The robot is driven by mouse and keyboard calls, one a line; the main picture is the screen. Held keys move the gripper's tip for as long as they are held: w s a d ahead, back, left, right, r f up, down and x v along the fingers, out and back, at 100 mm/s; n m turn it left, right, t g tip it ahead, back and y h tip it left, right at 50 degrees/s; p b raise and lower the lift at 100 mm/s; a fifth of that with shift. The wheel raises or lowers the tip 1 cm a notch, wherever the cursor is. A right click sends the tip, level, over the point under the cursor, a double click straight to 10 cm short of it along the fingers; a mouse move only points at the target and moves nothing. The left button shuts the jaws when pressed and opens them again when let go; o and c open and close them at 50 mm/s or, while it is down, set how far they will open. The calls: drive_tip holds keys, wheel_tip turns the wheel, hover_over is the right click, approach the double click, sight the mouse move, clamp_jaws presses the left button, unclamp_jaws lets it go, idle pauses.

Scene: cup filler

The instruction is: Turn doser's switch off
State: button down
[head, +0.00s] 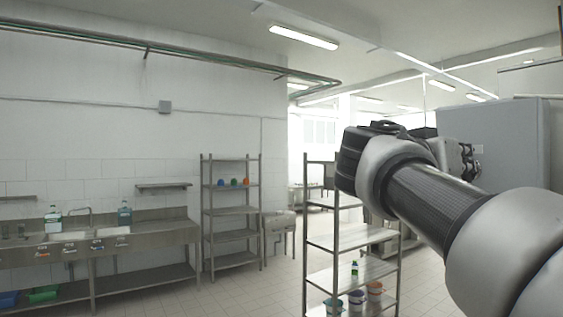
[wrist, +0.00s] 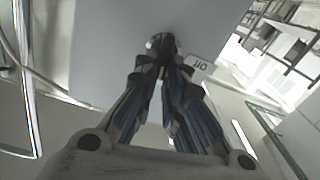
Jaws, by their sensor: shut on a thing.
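The doser is a large grey box (head: 515,140) at the right of the head view. Its flat grey face (wrist: 110,50) fills the upper middle of the wrist view. A small dark switch (wrist: 160,39) sticks out of that face. A pale label (wrist: 198,67) beside it seems to read "off", upside down in this view. My gripper (wrist: 164,60) is shut on the switch, its fingertips hiding much of it. In the head view my gripper (head: 466,158) is against the doser's near side, partly behind my arm, and the switch is hidden.
A steel sink counter (head: 120,240) is at the left. The tiled floor between them is clear.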

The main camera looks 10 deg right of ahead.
drive_tip(key=shift+w+a+f+n+p, duration=0.1)
drive_tip(key=shift+w+f+n+p, duration=0.2)
drive_tip(key=shift+n, duration=2.4)
drive_tip(key=shift+w+a+f+n+p, duration=0.1)
drive_tip(key=shift+w+f+n+p, duration=0.15)
drive_tip(key=shift+n, duration=2.45)
drive_tip(key=shift+w+a+f+n+p, duration=0.1)
drive_tip(key=shift+w+f+n+p, duration=0.2)
drive_tip(key=shift+n, duration=2.4)
drive_tip(key=shift+s, duration=0.15)
drive_tip(key=c, duration=1.7)
unclamp_jaws()
drive_tip(key=v, duration=1.2)
drive_tip(key=shift+f, duration=0.1)
